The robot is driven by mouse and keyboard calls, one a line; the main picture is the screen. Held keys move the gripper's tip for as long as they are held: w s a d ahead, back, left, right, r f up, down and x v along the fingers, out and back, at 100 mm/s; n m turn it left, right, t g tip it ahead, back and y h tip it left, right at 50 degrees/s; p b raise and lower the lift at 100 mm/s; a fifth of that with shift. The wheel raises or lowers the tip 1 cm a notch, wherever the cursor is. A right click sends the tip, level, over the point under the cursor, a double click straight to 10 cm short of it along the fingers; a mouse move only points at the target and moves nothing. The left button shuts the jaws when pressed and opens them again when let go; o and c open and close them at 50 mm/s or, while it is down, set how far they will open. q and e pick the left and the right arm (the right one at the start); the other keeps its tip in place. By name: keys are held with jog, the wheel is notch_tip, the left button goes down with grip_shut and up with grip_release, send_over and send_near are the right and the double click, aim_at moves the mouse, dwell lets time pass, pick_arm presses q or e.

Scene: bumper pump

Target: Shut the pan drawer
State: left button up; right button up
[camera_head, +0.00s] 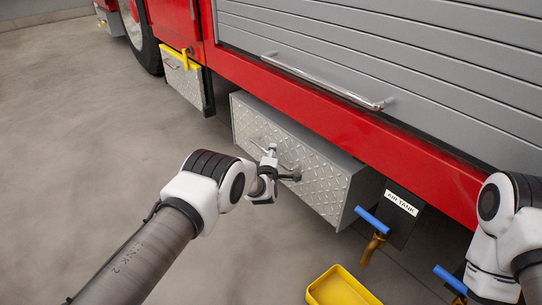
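The pan drawer (325,184) is a silver diamond-plate box under the red truck body, with a bar handle (257,146) across its front. It stands out from beneath the truck, so its grey top and right side show. My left gripper (283,164) is at the handle, in front of the drawer face. Its two fingers look spread apart, one above and one lower right. Whether they touch the handle is unclear. The gripper hides part of the handle. My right arm enters at the lower right, and its gripper is out of frame.
A roller shutter (400,50) with a long bar is above. A smaller diamond-plate box (182,82) with a yellow edge is to the left. Blue-handled valves (371,219) and an AIR TANK label (401,203) are right. A yellow tray (340,288) is below. Floor at left is clear.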

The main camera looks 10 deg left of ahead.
pick_arm(q)
jog(key=s+d+r, duration=0.1)
jog(key=s, duration=1)
jog(key=shift+s+d+r, duration=0.25)
jog(key=shift+s+r, duration=0.1)
jog(key=shift+s, duration=0.05)
